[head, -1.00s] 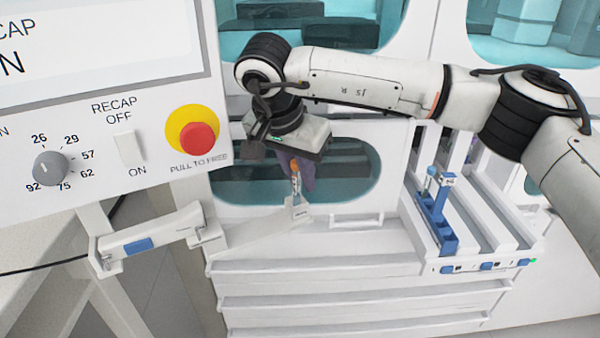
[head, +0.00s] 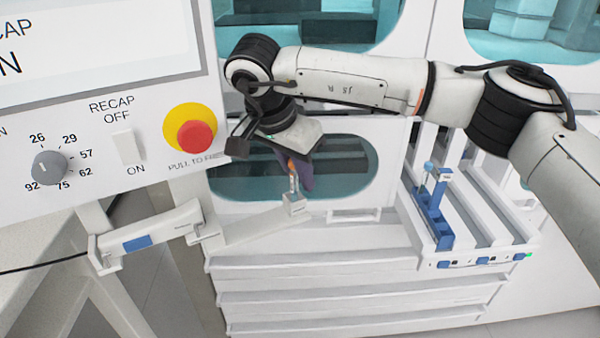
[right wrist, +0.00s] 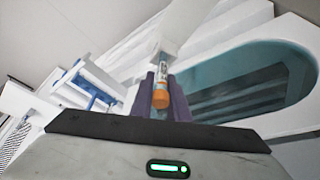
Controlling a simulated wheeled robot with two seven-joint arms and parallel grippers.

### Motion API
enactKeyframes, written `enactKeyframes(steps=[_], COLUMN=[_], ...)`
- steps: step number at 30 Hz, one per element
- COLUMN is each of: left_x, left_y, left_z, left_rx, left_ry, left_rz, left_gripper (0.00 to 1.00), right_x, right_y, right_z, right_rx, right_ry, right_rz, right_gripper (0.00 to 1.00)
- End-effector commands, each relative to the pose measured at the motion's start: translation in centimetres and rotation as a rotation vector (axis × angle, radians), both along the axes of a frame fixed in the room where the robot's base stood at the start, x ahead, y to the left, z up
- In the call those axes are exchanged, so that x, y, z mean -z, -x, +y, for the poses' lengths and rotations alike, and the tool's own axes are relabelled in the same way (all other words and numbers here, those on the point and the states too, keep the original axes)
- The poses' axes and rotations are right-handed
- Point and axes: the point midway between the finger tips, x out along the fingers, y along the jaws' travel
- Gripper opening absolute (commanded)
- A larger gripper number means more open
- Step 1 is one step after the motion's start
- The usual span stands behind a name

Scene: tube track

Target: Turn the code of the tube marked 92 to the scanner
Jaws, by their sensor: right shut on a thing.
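My right gripper (head: 299,176) has purple fingers and is shut on a slim tube (head: 293,180) with an orange cap. The tube stands roughly upright, its lower end at a small pale block (head: 294,204) at the end of a white rail. In the right wrist view the tube (right wrist: 163,76) is between the purple fingers (right wrist: 161,99), and its pale label has dark marks too small to read. I cannot confirm the number 92. A white device with a blue panel (head: 137,243), apparently the scanner, is left of the rail. My left gripper is not in view.
A control panel (head: 70,120) with a red stop button (head: 196,137) and a dial (head: 49,167) fills the upper left. A white rack (head: 480,215) with a blue tube holder (head: 433,217) stands at the right. White stepped ledges (head: 350,265) lie below.

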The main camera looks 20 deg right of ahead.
Motion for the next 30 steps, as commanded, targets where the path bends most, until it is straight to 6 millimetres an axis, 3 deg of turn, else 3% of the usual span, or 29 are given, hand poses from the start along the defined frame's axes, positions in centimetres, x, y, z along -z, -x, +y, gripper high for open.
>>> enactKeyframes(steps=[2, 3, 6, 18, 30], left_x=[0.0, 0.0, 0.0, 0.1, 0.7], left_y=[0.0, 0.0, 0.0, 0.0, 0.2], left_z=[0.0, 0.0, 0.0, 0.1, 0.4], left_rx=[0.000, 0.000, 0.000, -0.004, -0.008], left_ry=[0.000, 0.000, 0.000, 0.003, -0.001], left_rz=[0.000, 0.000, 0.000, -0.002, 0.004], left_gripper=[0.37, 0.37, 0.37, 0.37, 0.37], right_x=[0.0, 0.0, 0.0, -0.1, -7.8], right_y=[0.0, 0.0, 0.0, 0.0, 0.0], right_z=[0.0, 0.0, 0.0, 0.0, 0.0], right_rx=[0.000, 0.000, 0.000, 0.000, 0.000], right_ry=[0.000, 0.000, 0.000, 0.000, 0.000], right_rz=[0.000, 0.000, 0.000, -0.001, -0.002], right_gripper=[0.02, 0.22, 0.37, 0.37, 0.37])
